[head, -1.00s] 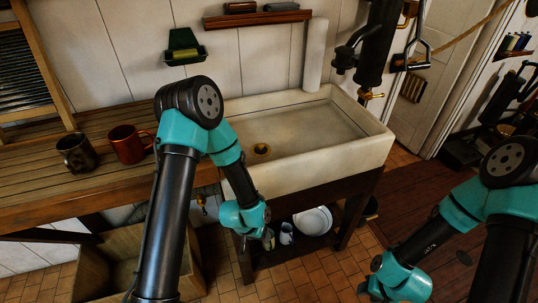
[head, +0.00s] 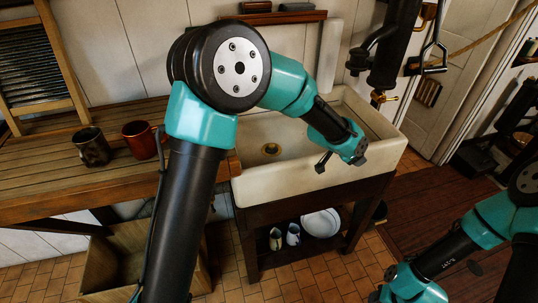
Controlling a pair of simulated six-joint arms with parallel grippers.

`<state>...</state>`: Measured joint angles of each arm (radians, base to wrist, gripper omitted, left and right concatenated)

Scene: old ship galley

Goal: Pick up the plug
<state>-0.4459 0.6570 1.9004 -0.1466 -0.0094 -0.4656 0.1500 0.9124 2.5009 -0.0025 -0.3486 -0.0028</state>
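A round brass fitting with a dark middle (head: 270,149) sits in the sink floor toward the left. I cannot tell whether it is the plug in the drain or the drain alone. The pale stone sink (head: 300,186) stands on a dark wooden frame. My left gripper (head: 341,162) is over the front part of the sink, right of the fitting and apart from it. Its fingers are spread and nothing shows between them. The arm hides part of the sink behind it. My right arm shows at the lower right, but its gripper is outside the picture.
Two mugs, one dark (head: 93,148) and one red-brown (head: 140,140), stand on the slatted wooden counter (head: 40,175) left of the sink. A black pump (head: 396,45) with a brass tap (head: 379,98) stands behind the sink's right side. Small vessels and a white plate (head: 321,222) are below.

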